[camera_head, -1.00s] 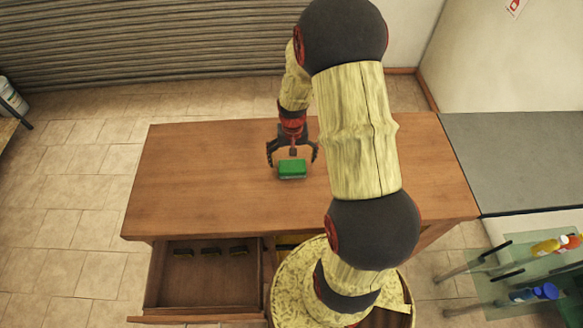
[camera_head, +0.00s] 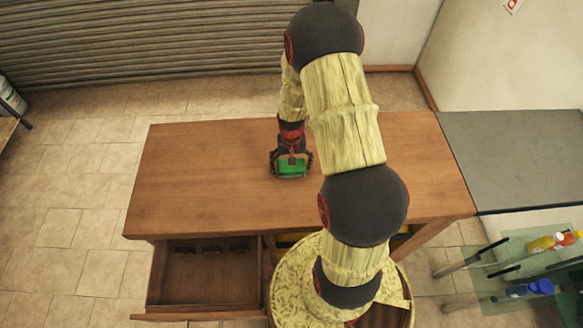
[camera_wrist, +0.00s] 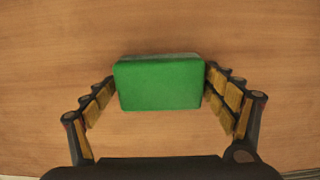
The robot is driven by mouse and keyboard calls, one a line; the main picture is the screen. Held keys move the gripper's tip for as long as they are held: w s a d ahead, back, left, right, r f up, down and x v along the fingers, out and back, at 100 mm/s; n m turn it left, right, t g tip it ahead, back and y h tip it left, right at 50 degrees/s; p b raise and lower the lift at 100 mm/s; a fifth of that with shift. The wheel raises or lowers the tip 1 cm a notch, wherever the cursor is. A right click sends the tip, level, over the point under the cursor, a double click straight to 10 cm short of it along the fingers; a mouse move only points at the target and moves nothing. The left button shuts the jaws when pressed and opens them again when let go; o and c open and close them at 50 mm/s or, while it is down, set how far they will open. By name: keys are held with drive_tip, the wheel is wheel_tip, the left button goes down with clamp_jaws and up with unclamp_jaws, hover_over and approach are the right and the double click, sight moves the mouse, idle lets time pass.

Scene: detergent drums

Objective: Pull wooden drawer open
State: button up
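The wooden drawer (camera_head: 206,285) stands pulled out at the front left of the wooden table (camera_head: 200,190). Three small dark pieces lie along its back inside. My gripper (camera_head: 291,165) is over the middle of the tabletop, away from the drawer. Its fingers are closed in on both sides of a green sponge (camera_head: 291,168). In the wrist view the sponge (camera_wrist: 160,85) sits between the fingertips, which appear to touch its two short sides. I cannot tell whether it is raised off the table.
My arm covers part of the table's right half. A grey counter (camera_head: 520,150) adjoins on the right. A glass shelf (camera_head: 500,290) with several coloured bottles stands at the lower right. The left tabletop is clear.

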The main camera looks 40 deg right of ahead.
drive_tip(key=c, duration=0.9)
drive_tip(key=shift+r, duration=0.15)
drive_tip(key=shift+c, duration=0.3)
drive_tip(key=shift+r+b, duration=0.4)
drive_tip(key=shift+r, duration=0.25)
drive_tip(key=s+a+r+b, duration=0.3)
drive_tip(key=s+a+r, duration=0.3)
drive_tip(key=s+r, duration=0.5)
drive_tip(key=shift+s+a+r, duration=0.25)
drive_tip(key=shift+s+a, duration=0.1)
drive_tip(key=shift+s, duration=0.35)
